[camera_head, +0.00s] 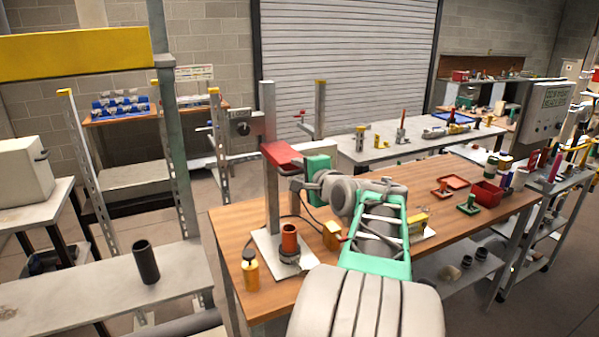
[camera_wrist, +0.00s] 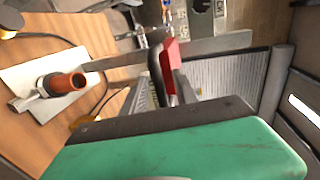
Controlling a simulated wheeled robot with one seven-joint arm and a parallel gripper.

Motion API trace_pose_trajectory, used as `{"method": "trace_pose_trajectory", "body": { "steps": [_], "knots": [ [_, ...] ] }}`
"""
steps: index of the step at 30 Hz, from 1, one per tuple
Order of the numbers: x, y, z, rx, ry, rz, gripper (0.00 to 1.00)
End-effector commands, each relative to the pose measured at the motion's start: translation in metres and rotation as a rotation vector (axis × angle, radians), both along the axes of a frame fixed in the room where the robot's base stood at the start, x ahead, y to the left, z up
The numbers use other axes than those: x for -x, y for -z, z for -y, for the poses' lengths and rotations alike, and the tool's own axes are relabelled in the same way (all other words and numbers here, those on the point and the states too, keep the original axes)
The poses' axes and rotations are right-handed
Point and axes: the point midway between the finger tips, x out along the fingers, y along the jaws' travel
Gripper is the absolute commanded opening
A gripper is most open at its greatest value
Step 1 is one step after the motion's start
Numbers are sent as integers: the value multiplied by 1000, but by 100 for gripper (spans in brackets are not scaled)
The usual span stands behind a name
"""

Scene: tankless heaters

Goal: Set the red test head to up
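The red test head (camera_head: 281,153) is a red block mounted on a tall grey post (camera_head: 270,180) on the wooden workbench. It stands above an orange cylinder (camera_head: 289,238) on a pale base plate. In the wrist view the red head (camera_wrist: 173,62) appears near the top middle, with a dark curved piece along its left side. My gripper (camera_head: 305,168) is right beside the head, on its right in the head view. Its green body fills the bottom of the wrist view. The fingertips are not clear, so I cannot tell whether they are open or touching the head.
A yellow bottle (camera_head: 250,274) stands left of the base plate. A small yellow block (camera_head: 332,236) sits to its right, near a dark cable. Red trays (camera_head: 454,182) and a red bin (camera_head: 487,194) lie further right on the bench. A black cylinder (camera_head: 146,262) stands on the left table.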

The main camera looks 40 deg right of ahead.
Motion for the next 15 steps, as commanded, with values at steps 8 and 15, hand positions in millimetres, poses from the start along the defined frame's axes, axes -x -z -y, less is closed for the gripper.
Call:
{"method": "trace_pose_trajectory", "body": {
  "steps": [8,15],
  "knots": [
    [24,-3,-6,2,4,0,34],
    [66,-14,-18,2,4,0,34]
  ]
}}
